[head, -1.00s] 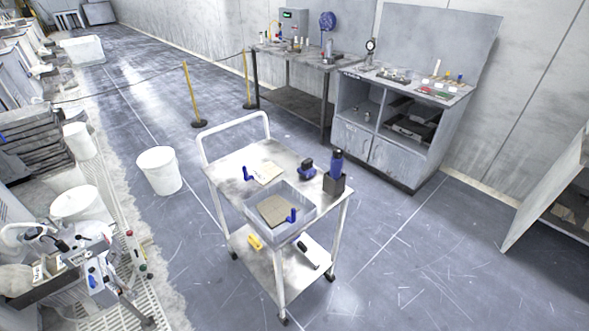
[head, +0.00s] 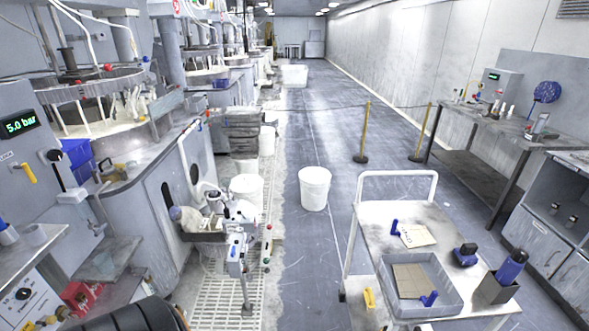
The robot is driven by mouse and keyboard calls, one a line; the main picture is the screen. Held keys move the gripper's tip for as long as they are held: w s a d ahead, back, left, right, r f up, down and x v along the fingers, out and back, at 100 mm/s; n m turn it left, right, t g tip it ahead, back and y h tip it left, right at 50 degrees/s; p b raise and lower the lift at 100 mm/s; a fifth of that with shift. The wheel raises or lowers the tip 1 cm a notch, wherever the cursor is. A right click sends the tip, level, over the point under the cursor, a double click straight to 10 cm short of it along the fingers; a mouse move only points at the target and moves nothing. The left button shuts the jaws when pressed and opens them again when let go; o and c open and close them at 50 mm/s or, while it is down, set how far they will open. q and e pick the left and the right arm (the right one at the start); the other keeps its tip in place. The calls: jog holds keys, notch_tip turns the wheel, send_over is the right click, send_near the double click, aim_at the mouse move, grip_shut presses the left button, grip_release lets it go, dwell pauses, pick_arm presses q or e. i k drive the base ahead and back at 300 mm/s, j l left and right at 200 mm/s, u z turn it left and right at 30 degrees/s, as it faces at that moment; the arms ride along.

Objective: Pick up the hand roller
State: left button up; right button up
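I cannot pick out the hand roller for certain at this size. A steel trolley (head: 380,222) with a white push handle stands at the lower right. On its top, a small blue-handled tool (head: 395,227) lies beside a pale card. Another blue-handled tool (head: 429,298) rests at the front corner of a grey tray (head: 452,301) that holds a brown sheet. A dark blue device (head: 466,256) sits right of the tray. Neither of my grippers is in view.
A white bucket (head: 314,189) stands on the open floor left of the trolley. Polishing machines (head: 95,85) line the left side. A workbench (head: 490,130) and a cabinet (head: 540,240) stand at the right. Yellow rope posts (head: 364,132) cross the aisle behind.

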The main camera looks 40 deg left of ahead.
aim_at(466, 254)
jog(key=u, duration=5.1)
jog(key=z, duration=5.1)
jog(key=i+l, duration=0.35)
jog(key=l, duration=0.2)
jog(key=i+l+z, duration=0.1)
jog(key=i+l, duration=0.3)
jog(key=l, duration=0.15)
jog(key=i+l, duration=0.4)
jog(key=l, duration=0.15)
